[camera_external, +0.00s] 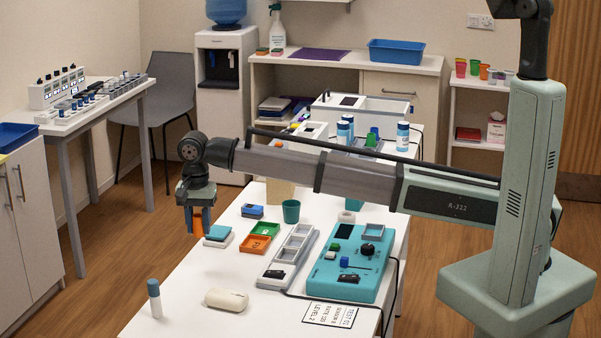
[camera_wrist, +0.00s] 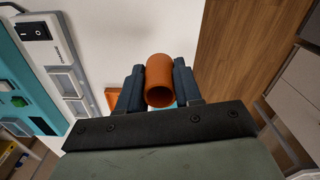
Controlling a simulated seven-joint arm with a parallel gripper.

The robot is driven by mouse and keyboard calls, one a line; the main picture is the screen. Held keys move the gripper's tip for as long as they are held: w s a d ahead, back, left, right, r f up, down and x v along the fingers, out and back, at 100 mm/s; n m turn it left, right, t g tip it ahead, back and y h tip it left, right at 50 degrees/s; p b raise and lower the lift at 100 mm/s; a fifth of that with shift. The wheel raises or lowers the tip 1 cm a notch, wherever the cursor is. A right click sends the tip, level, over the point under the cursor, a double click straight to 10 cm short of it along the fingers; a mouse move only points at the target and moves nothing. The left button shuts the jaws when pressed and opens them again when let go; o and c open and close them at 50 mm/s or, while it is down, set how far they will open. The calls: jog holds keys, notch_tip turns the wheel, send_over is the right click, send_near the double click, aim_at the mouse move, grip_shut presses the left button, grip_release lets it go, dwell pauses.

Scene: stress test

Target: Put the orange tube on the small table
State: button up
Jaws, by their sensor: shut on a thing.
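My gripper (camera_external: 197,207) is shut on the orange tube (camera_external: 197,224) and points down near the left edge of the white worktable (camera_external: 190,292). In the wrist view the orange tube (camera_wrist: 159,78) sits between the two dark fingers of my gripper (camera_wrist: 157,88), its open end facing the camera. Its height above the surface is hard to judge. A small grey-legged table (camera_external: 143,88) stands at the back left, well apart from my gripper, with instruments and blue-capped vials on it.
A teal-and-white block stack (camera_external: 218,236) is just right of the tube. Green (camera_external: 265,230) and orange (camera_external: 255,244) trays, a teal cup (camera_external: 291,211) and a teal device (camera_external: 355,262) stand farther right. A blue-capped bottle (camera_external: 155,298) stands in front. Wood floor (camera_external: 130,235) is clear left of the worktable.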

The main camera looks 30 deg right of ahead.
jog(key=w+d+r+m, duration=0.2)
jog(key=w+d+m, duration=0.2)
jog(key=w+d, duration=1.4)
jog(key=w+d+m, duration=0.1)
jog(key=w+d, duration=0.2)
jog(key=d, duration=0.3)
jog(key=w+d+r+m, duration=0.1)
jog(key=w+d, duration=0.2)
jog(key=d, duration=0.4)
jog(key=w+d+r, duration=0.1)
jog(key=w+d, duration=0.2)
jog(key=d, duration=0.4)
jog(key=shift+w+d+r+m, duration=0.1)
jog(key=shift+w+d+m, duration=0.1)
jog(key=shift+m, duration=0.2)
jog(key=w+d+r+m, duration=0.2)
jog(key=d, duration=1.3)
jog(key=r+m, duration=0.2)
jog(key=m, duration=1)
send_over(395, 164)
jog(key=shift+f, duration=5)
